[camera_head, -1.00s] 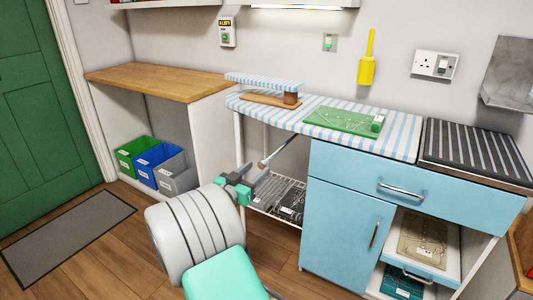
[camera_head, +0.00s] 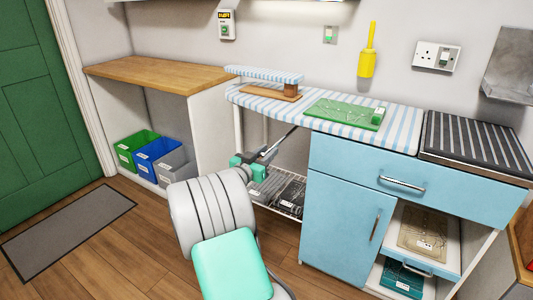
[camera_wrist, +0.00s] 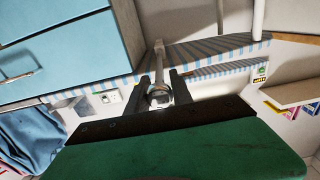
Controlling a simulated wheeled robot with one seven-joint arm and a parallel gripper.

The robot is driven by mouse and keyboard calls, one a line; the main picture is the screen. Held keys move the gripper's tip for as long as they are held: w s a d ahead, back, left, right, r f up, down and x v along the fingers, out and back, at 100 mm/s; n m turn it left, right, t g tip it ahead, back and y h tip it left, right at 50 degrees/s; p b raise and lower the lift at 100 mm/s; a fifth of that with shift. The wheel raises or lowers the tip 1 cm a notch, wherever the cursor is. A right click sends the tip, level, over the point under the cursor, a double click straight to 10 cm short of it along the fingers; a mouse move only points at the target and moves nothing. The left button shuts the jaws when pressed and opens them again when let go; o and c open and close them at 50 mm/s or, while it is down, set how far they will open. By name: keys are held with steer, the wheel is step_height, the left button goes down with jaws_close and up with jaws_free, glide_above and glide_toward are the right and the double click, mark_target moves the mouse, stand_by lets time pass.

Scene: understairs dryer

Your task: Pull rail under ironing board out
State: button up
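In the wrist view the rail (camera_wrist: 159,62) ends in a round, pale knob (camera_wrist: 160,96). My gripper (camera_wrist: 160,82) has one dark finger on each side of the rail's end, open around it. Slim gaps seem to show between fingers and knob. The striped underside edge (camera_wrist: 215,50) of the board lies behind the rail. The rail's far end is hidden under the board.
A wire shelf (camera_head: 279,190) with dark items is below the board. The blue cabinet (camera_head: 345,200) stands close on the right. A wooden counter (camera_head: 160,75) with several bins is on the left. A green board (camera_head: 345,113) lies on top. The floor by the mat (camera_head: 70,230) is free.

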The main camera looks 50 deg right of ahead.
jaws_close()
stand_by(0.9)
